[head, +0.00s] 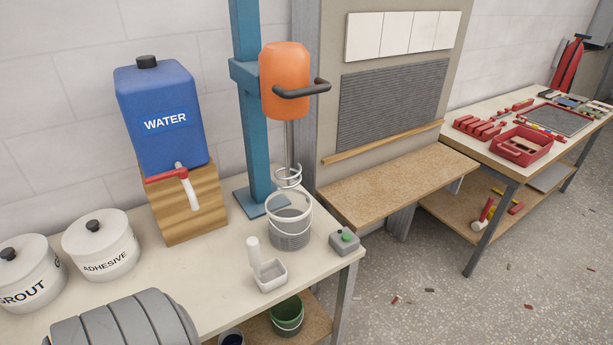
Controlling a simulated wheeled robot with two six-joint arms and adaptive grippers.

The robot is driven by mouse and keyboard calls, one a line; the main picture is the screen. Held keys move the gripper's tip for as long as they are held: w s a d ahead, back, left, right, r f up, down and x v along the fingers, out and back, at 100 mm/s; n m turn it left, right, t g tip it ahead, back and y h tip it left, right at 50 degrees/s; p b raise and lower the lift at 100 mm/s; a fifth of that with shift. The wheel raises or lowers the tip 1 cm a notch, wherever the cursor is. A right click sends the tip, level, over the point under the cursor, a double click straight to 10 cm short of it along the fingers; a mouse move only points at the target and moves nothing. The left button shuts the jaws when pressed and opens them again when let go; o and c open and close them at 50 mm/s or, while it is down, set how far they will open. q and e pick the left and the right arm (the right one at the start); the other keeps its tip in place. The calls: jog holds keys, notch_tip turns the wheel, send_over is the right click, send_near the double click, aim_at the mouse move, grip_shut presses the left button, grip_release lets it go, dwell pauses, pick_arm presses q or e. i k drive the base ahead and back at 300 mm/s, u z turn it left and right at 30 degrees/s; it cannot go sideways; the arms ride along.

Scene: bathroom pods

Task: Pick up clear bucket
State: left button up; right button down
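The clear bucket (290,228) stands upright on the pale workbench (225,265), near its right end. It looks see-through, with a pale rim and a grey lower part. The wire whisk (288,177) of the orange mixer (285,80) hangs just above or into its mouth; I cannot tell which. Neither of my grippers shows in the head view.
A white scoop (268,270) and a grey box with a green button (344,241) sit close to the bucket. A blue water tank (160,110) stands left on a wooden block. A green bucket (287,316) is on the lower shelf. Open floor lies right.

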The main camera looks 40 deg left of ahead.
aim_at(289, 212)
jog(key=i, duration=1.85)
